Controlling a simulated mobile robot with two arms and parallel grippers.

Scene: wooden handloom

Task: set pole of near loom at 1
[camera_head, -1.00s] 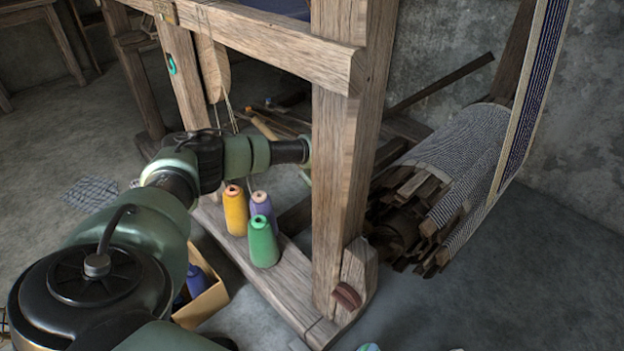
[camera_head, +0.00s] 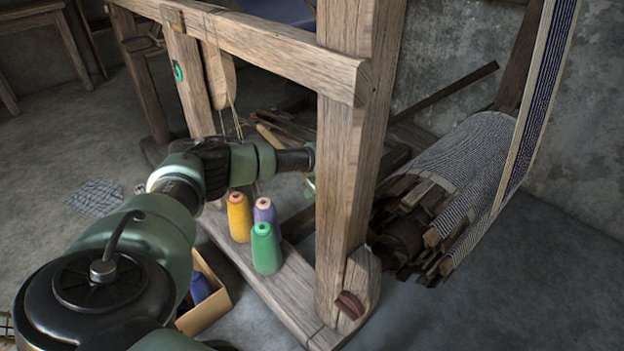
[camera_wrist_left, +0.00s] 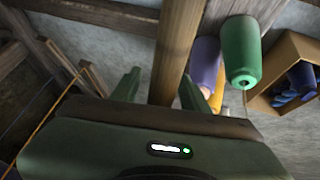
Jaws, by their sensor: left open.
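The near loom's thick wooden post (camera_head: 345,190) stands upright in the head view, with a beam joining it at the top. My left arm reaches in from the left, and its wrist passes behind this post, which hides most of the gripper. In the left wrist view my left gripper (camera_wrist_left: 158,90) is open, with its two green fingers apart. A wooden bar (camera_wrist_left: 178,45) runs up the picture between and beyond the fingers. I cannot tell whether it touches them or whether it is the pole. A light wooden pole (camera_head: 268,135) lies low inside the frame. My right gripper is not in view.
Yellow (camera_head: 239,217), purple (camera_head: 265,211) and green (camera_head: 266,249) thread cones stand on the loom's base beam, close below my left arm. An open box (camera_head: 205,308) stands beside the beam. A striped cloth roll (camera_head: 465,165) is at right.

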